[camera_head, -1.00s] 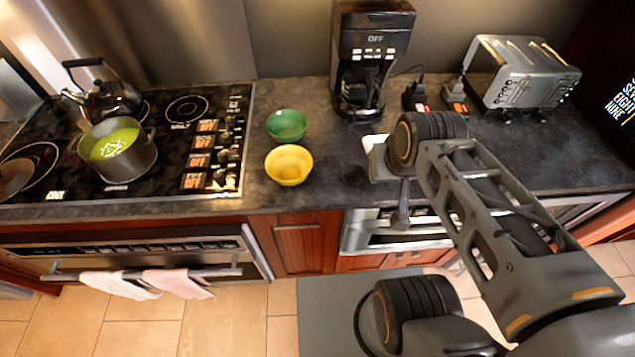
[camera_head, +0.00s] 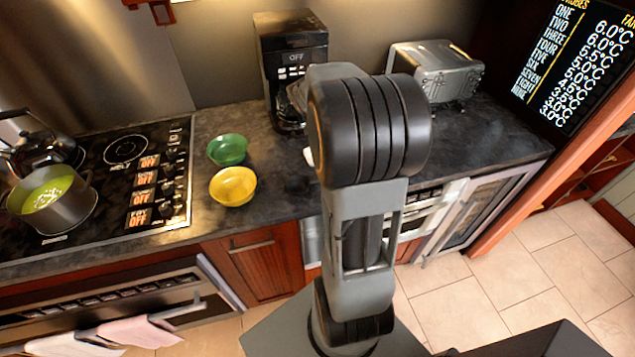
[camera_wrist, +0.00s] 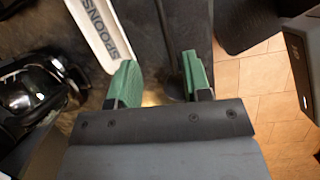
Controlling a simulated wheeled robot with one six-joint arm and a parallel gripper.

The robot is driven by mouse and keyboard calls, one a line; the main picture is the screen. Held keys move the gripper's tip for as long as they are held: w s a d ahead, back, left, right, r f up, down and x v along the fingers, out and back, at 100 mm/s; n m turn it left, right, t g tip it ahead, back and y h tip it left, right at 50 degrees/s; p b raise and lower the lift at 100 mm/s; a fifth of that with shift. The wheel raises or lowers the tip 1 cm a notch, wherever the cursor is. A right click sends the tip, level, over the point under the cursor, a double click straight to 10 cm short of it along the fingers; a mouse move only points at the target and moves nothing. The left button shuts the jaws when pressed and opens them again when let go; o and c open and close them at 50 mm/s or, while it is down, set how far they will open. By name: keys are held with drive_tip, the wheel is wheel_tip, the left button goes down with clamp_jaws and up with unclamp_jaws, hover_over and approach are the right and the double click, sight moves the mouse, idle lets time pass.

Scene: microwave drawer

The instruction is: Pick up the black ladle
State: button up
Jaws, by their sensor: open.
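My gripper (camera_wrist: 158,76) is open, its two green-padded fingers apart, pointing over the counter in the wrist view. Nothing is clearly held between them. A dark, narrow shape (camera_wrist: 174,35) runs down from the top edge toward the gap between the fingers. It may be the black ladle, but it blends into dark surroundings and I cannot tell for sure. A white tray (camera_wrist: 98,32) lettered SPOONS lies left of it. In the head view my arm hides the gripper and most of this spot.
The coffee maker (camera_head: 289,75) stands at the back and the toaster (camera_head: 436,70) to its right. A green bowl (camera_head: 228,150), a yellow bowl (camera_head: 233,187) and a small black round item (camera_head: 297,184) are on the counter. The stove with a pot (camera_head: 58,205) is left.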

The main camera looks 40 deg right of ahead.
drive_tip(key=shift+n+g, duration=0.4)
drive_tip(key=shift+n, duration=0.3)
drive_tip(key=x, duration=0.3)
drive_tip(key=d+x, duration=0.1)
drive_tip(key=x, duration=0.2)
drive_tip(key=d+x, duration=0.1)
drive_tip(key=x, duration=0.2)
drive_tip(key=shift+d, duration=0.1)
drive_tip(key=shift+p+x, duration=0.75)
drive_tip(key=shift+x, duration=2.35)
drive_tip(key=shift+s, duration=0.1)
drive_tip(key=shift+c, duration=0.4)
drive_tip(key=shift+r, duration=0.1)
clamp_jaws()
